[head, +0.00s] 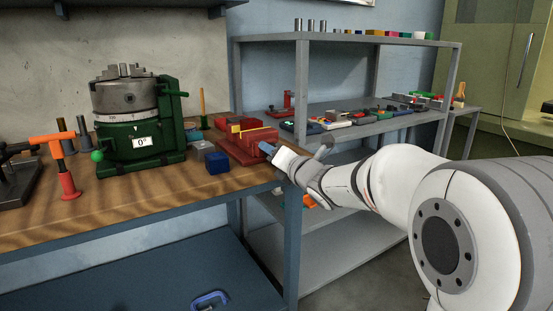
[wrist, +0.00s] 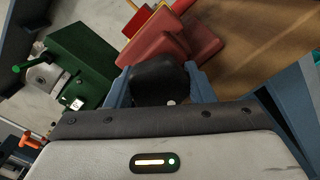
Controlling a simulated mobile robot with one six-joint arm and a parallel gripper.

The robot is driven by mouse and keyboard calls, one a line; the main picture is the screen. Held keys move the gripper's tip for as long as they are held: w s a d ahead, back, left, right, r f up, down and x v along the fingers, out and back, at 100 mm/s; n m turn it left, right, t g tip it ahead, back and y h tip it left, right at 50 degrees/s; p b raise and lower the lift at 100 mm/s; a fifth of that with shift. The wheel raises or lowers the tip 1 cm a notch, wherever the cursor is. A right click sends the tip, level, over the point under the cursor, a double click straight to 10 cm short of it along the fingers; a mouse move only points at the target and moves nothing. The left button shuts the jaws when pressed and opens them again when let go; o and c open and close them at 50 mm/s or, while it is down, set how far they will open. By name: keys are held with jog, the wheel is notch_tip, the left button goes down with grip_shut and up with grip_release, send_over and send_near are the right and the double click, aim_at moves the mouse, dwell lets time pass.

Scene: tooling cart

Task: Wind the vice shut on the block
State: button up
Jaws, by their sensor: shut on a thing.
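The red vice (head: 232,143) stands near the right end of the wooden bench; it also shows at the top of the wrist view (wrist: 158,48). A yellow piece (head: 236,128), seemingly the block, shows at the vice's jaws; its edge is also in the wrist view (wrist: 161,6). I cannot tell whether the jaws touch it. My gripper (head: 267,148) is at the vice's right end. In the wrist view its blue fingers (wrist: 160,86) are shut on a dark rounded handle (wrist: 158,74) at the vice's near end. The handle is hidden in the head view.
A green rotary table (head: 140,138) stands left of the vice. A blue cube (head: 217,162) and a grey block (head: 201,149) lie close by the vice's left side. Grey shelves (head: 370,128) with small parts stand behind my arm.

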jog(key=m, duration=0.6)
jog(key=shift+d+r+m, duration=0.1)
jog(key=shift+m, duration=0.2)
jog(key=m+p, duration=0.1)
jog(key=m, duration=0.2)
jog(key=shift+m, duration=0.3)
jog(key=m+p, duration=0.1)
jog(key=m, duration=0.2)
jog(key=shift+m, duration=0.4)
jog(key=m+p, duration=0.2)
jog(key=m, duration=0.2)
jog(key=m+p, duration=0.2)
jog(key=m, duration=0.3)
jog(key=shift+p, duration=0.3)
jog(key=o, duration=1)
jog(key=shift+c, duration=0.2)
